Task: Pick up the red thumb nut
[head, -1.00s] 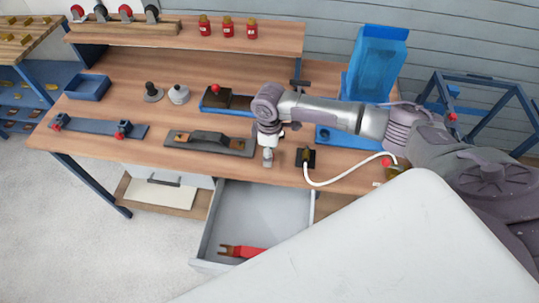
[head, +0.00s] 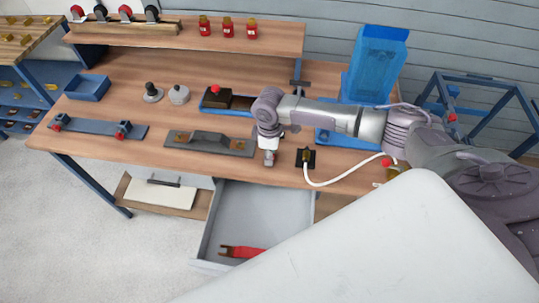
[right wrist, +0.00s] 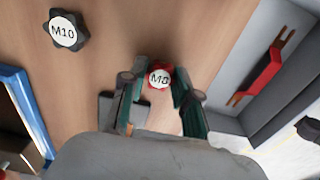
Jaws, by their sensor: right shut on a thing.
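The red thumb nut (right wrist: 159,76) has a white cap with a label that looks like M8. It shows in the right wrist view between the fingertips of my right gripper (right wrist: 158,88), which is shut on it. In the head view my right gripper (head: 269,157) points down near the table's front edge, just behind the open drawer. The nut cannot be made out there. I cannot tell whether it is clear of the table. My left gripper is not in view.
A black knob marked M10 (right wrist: 66,31) lies nearby on the wooden table (head: 180,120). The open drawer (head: 255,215) holds a red tool (head: 243,252).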

